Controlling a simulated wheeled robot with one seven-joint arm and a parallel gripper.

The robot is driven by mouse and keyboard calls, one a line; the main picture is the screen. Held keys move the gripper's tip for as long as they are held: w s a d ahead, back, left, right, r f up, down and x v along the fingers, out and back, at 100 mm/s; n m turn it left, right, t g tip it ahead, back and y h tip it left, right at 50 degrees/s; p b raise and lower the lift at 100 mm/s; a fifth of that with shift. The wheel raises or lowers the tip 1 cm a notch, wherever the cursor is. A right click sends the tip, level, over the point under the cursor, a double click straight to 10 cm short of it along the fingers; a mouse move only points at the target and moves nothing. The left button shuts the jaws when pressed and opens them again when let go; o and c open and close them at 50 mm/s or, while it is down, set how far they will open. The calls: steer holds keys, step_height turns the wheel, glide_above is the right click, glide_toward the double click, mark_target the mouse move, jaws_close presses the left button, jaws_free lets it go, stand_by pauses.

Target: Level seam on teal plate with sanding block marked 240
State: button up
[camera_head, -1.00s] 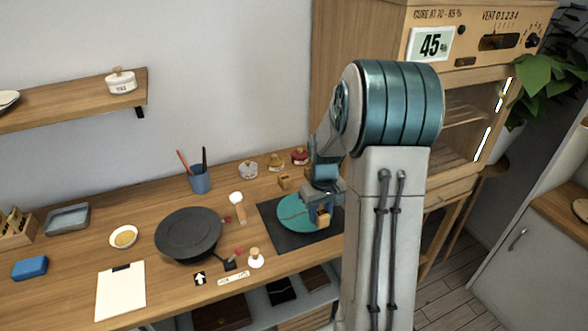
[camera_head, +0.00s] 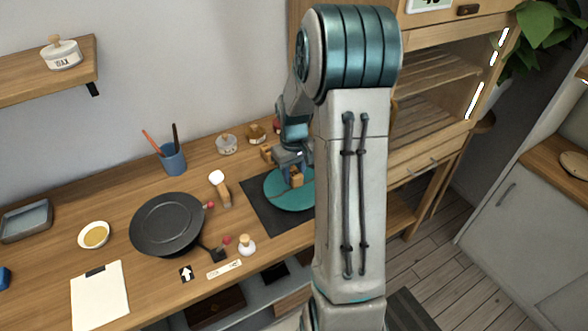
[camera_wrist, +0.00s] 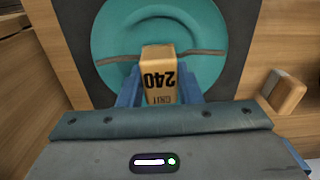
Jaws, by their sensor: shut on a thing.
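My gripper (camera_head: 293,168) is shut on the tan sanding block (camera_head: 297,179). In the wrist view the block (camera_wrist: 159,75) sits between blue fingers (camera_wrist: 160,92), with "240" reading upside down. The teal plate (camera_head: 280,201) lies on a dark mat below it. In the wrist view the plate (camera_wrist: 113,35) has a brownish seam (camera_wrist: 205,52) running across it. The seam shows on both sides of the block, whose far end covers its middle. I cannot tell whether the block touches the plate.
Another wooden block (camera_wrist: 285,93) stands beside the mat (camera_head: 252,208). A blue cup (camera_head: 172,158) holds sticks. A wooden cabinet (camera_head: 430,95) stands at right.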

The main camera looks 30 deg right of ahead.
mark_target(284, 193)
steer(key=shift+f, duration=0.25)
steer(key=shift+w+a+f+b, duration=0.1)
steer(key=shift+a+f+b, duration=0.15)
steer(key=shift+a, duration=0.6)
steer(key=shift+w+a+f+b, duration=0.15)
steer(key=shift+a+b, duration=0.2)
steer(key=shift+a, duration=0.5)
steer(key=shift+s, duration=0.1)
steer(key=shift+f+b, duration=0.65)
steer(key=shift+f, duration=0.2)
steer(key=shift+s+r, duration=0.1)
steer(key=shift+s, duration=0.05)
steer(key=shift+s+d, duration=0.1)
steer(key=shift+s, duration=0.35)
steer(key=shift+w, duration=0.5)
steer(key=shift+s+f, duration=0.2)
steer(key=shift+s, duration=0.2)
steer(key=shift+w+r, duration=0.1)
steer(key=shift+r, duration=0.05)
